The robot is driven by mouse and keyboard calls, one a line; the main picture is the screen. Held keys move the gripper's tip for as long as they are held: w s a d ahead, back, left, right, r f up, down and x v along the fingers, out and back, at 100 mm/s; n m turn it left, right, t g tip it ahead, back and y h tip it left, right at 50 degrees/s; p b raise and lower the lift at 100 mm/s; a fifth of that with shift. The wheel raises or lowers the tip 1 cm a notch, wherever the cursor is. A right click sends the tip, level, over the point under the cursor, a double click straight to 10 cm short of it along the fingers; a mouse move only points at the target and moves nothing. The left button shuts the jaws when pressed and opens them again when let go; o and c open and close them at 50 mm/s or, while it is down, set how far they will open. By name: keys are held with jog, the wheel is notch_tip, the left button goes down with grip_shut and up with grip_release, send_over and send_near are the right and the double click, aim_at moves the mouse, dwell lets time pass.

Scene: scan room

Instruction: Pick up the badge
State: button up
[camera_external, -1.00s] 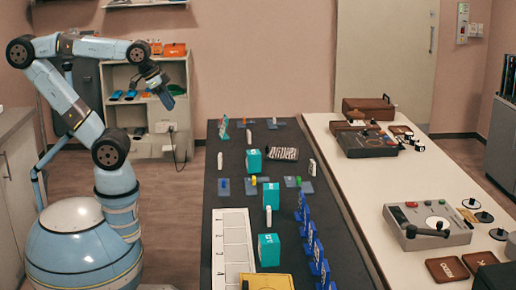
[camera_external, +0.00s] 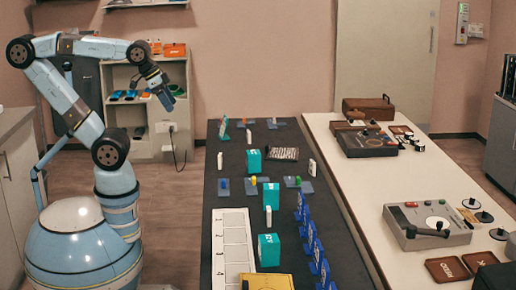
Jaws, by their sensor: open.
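I cannot tell for certain which thing is the badge; the small items are too small to read. Blue upright cards (camera_external: 309,238) stand in a row along the right side of the dark table. My gripper (camera_external: 168,101) hangs in the air left of the dark table, tilted down, in front of the shelf. It is open and no object shows in it. It is well apart from everything on both tables.
The dark table (camera_external: 238,187) holds teal boxes (camera_external: 269,250), small white bottles, coloured pegs on blue plates, a striped block (camera_external: 284,154) and a numbered white board (camera_external: 233,243). A shelf (camera_external: 136,113) stands behind my arm.

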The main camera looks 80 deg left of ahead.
jog(key=w+a+f+g, duration=0.1)
jog(key=w+a+f, duration=0.1)
jog(key=w+a, duration=0.35)
jog(key=m+g, duration=0.2)
jog(key=g, duration=0.3)
send_over(220, 154)
notch_tip(220, 154, down, 18)
notch_tip(220, 154, down, 8)
jog(key=shift+w+a+f, duration=0.1)
jog(key=shift+w, duration=0.05)
jog(key=shift+d+f, duration=0.2)
jog(key=shift+f, duration=1.15)
jog(key=shift+d+f, duration=0.15)
jog(key=shift+f, duration=1.2)
jog(key=shift+c, duration=0.4)
jog(key=c, duration=1)
jog(key=shift+c, duration=0.2)
